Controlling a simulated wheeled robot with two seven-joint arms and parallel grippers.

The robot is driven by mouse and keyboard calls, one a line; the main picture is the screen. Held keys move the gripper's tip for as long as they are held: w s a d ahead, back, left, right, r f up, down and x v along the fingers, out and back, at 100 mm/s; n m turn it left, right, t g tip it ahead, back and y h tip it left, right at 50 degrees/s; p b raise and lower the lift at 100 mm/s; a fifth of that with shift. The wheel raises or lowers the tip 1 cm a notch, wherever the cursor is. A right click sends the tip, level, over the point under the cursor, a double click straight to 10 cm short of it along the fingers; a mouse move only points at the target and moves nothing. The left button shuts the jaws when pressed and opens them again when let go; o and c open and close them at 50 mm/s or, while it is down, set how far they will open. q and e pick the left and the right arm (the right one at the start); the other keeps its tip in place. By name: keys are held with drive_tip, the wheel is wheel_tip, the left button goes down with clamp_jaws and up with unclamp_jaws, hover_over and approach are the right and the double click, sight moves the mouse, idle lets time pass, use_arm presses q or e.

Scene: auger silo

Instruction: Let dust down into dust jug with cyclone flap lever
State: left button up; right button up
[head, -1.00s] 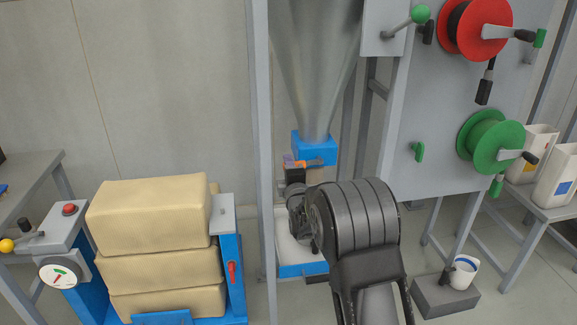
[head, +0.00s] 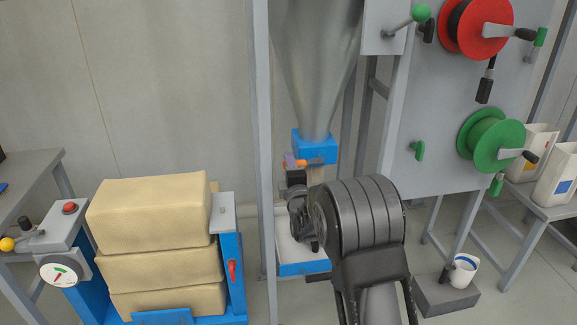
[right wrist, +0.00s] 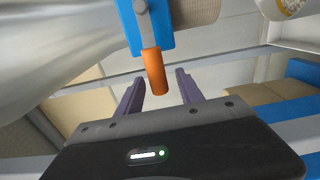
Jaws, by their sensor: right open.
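The cyclone flap lever has an orange handle (right wrist: 154,72) fixed to a blue collar (right wrist: 146,27) in the right wrist view. In the head view, the blue collar (head: 315,148) sits under the grey cone, with the orange handle (head: 317,162) beside it. My right gripper (right wrist: 160,76) is open, its two purple fingers on either side of the handle's lower end. I see no grip on it, and cannot tell how deep it sits between them. A white jug (head: 463,272) with a blue mark stands at the lower right; I cannot tell whether it is the dust jug. My left gripper is not in view.
A white, blue-edged tray (head: 303,268) is below the cone, partly hidden by my arm. Tan bales (head: 155,215) stand at the left. A grey post (head: 262,160) stands left of the cone. A panel with red and green reels (head: 490,145) is at the right.

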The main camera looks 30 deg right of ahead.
drive_tip(key=v, duration=0.6)
drive_tip(key=shift+s+a+p, duration=0.2)
drive_tip(key=shift+s+p, duration=0.1)
drive_tip(key=shift+p, duration=0.1)
